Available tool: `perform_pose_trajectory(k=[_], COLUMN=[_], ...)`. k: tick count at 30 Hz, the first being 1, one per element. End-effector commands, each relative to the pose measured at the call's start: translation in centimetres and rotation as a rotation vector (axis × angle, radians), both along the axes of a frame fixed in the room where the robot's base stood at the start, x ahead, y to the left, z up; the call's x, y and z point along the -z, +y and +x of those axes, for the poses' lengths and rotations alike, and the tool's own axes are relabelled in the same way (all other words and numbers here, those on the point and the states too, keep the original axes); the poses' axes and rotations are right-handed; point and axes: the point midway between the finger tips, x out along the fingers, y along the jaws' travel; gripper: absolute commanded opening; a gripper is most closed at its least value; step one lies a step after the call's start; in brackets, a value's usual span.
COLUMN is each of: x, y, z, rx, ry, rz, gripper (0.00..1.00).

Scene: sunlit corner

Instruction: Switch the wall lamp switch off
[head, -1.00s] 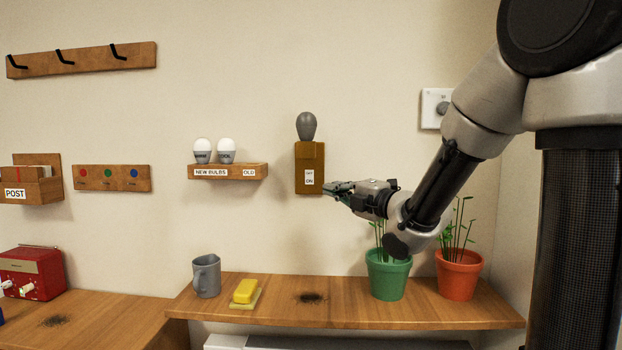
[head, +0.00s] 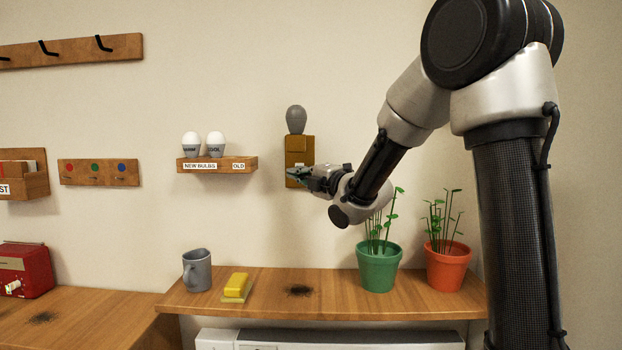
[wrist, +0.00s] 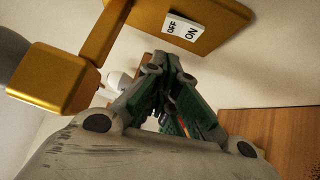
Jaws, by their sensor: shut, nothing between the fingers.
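The wall lamp (head: 299,147) is a brownish-gold plate with a grey, unlit-looking bulb (head: 296,119) on top. Its white switch (wrist: 183,29), marked OFF and ON, shows at the top of the wrist view. In the head view my gripper largely covers the switch. Which way the switch is set I cannot tell. My gripper (head: 292,172) is in front of the lower part of the lamp, coming from the right. In the wrist view my gripper (wrist: 167,60) has its fingers shut and empty, with tips close below the switch; I cannot tell whether they touch it.
A small shelf (head: 216,166) with two white bulbs hangs left of the lamp. The wall around the lamp is clear.

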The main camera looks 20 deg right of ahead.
Motion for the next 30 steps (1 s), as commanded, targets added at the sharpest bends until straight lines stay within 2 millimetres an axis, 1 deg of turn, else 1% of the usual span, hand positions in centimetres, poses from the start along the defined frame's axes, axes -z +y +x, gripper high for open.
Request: perform_pose_trajectory(k=[1, 3, 8, 19, 22, 30], x=[0.0, -0.1, -0.3, -0.4, -0.7, -0.7], y=[-0.5, -0.8, -1.1, -1.2, -1.4, -1.4], z=[0.8, 1.6, 2.7, 2.9, 3.4, 3.4], rx=[0.005, 0.004, 0.002, 0.002, 0.004, 0.003], ry=[0.001, 0.001, 0.002, 0.001, -0.001, -0.001], rz=[0.0, 0.0, 0.0, 0.0, 0.0, 0.001], gripper=[0.0, 0.0, 0.0, 0.0, 0.0, 0.0])
